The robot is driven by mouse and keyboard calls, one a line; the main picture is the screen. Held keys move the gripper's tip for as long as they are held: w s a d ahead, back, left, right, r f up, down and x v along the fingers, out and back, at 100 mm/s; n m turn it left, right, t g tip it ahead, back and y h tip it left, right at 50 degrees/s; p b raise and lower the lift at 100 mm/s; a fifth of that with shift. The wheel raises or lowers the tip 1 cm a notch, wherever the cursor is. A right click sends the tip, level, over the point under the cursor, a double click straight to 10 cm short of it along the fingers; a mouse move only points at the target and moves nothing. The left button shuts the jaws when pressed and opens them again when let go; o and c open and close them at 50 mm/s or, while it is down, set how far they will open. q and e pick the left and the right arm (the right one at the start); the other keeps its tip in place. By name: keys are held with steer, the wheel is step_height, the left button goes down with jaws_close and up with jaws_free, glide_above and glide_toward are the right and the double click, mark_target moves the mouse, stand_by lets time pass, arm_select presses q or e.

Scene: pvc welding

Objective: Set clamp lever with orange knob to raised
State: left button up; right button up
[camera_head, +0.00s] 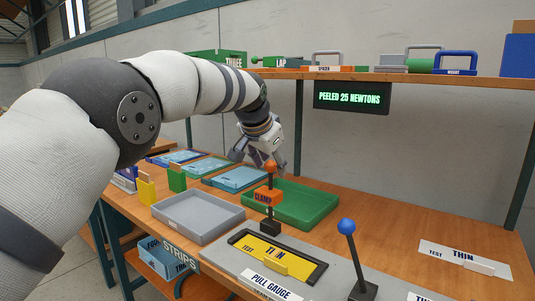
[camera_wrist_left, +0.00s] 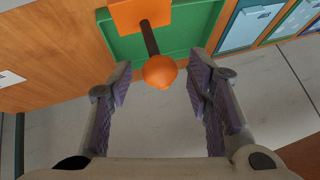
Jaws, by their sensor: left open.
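The clamp lever (camera_head: 270,180) stands about upright beside the yellow gauge plate, with an orange knob (camera_head: 270,165) on top and an orange CLAMP sign (camera_head: 267,197) lower down. In the left wrist view the orange knob (camera_wrist_left: 160,72) shows at the end of a dark rod (camera_wrist_left: 150,38). My left gripper (camera_head: 259,158) is at the knob's height in the head view. In the left wrist view its fingers (camera_wrist_left: 159,80) are open, with the knob between their tips and a visible gap on both sides. My right gripper is not in view.
A green tray (camera_head: 318,207) lies behind the lever and a grey tray (camera_head: 168,212) to its left. A blue-knobbed lever (camera_head: 349,250) stands to the right. A shelf (camera_head: 400,76) runs above, with a display (camera_head: 352,97) reading PEELED 25 NEWTONS under it.

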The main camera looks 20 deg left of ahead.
arm_select(q)
steer(key=v, duration=1)
steer(key=shift+s, duration=0.15)
steer(key=shift+r, duration=0.1)
